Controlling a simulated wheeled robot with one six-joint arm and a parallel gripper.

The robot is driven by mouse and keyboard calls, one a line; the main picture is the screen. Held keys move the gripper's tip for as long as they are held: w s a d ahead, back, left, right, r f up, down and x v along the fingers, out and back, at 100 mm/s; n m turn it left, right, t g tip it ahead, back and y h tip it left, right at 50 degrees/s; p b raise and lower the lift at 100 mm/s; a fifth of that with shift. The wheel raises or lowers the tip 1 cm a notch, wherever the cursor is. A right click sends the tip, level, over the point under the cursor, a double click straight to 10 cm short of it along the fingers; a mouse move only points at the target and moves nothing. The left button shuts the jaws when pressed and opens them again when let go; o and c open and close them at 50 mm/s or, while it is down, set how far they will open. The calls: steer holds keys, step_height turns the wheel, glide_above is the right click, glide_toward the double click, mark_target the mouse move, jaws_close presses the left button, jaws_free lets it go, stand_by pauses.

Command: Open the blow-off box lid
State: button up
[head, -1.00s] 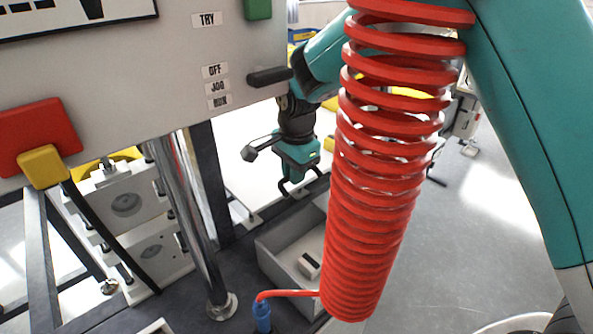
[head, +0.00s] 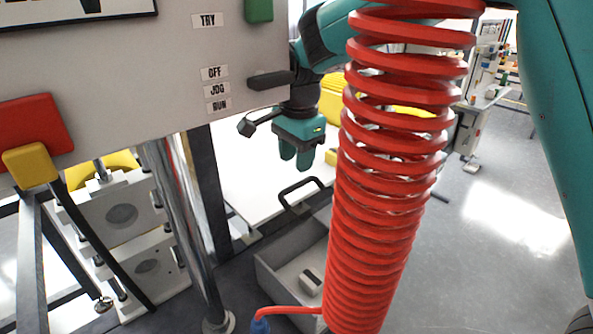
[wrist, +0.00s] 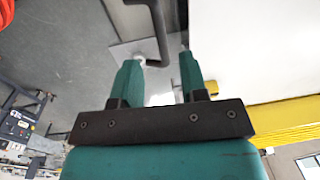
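The blow-off box (head: 262,272) is a grey open-topped bin at the lower middle of the head view. Its inside shows, so it stands open. A white panel, seemingly its lid (head: 240,187), lies back behind it, with a black bar handle (head: 303,190) near its edge. My gripper (head: 296,163) is above the handle, pointing down, with a visible gap between them. In the wrist view the gripper (wrist: 160,62) has its two teal fingers apart, with nothing held. The black handle (wrist: 157,25) shows beyond and between the fingertips. The red coil hides the box's right side.
A red coiled hose (head: 385,190) hangs in front of the box. A small grey part (head: 311,280) lies inside it. A control panel (head: 120,90) and a chrome post (head: 185,220) stand at left. Open floor (head: 470,240) lies at right.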

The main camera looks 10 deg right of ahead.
steer(key=shift+s+d+r, duration=0.15)
steer(key=shift+d+r, duration=0.05)
steer(key=shift+d, duration=0.1)
steer(key=c, duration=0.5)
steer(key=s+d, duration=0.1)
steer(key=s+d+r+t+b, duration=0.1)
steer(key=s+d+r+t+y, duration=0.1)
steer(key=d, duration=0.1)
steer(key=shift+b, duration=0.35)
jaws_close()
steer(key=shift+t, duration=0.4)
steer(key=p+x, duration=0.2)
steer(key=x, duration=0.7)
steer(key=shift+a+p, duration=0.2)
steer(key=shift+p, duration=0.15)
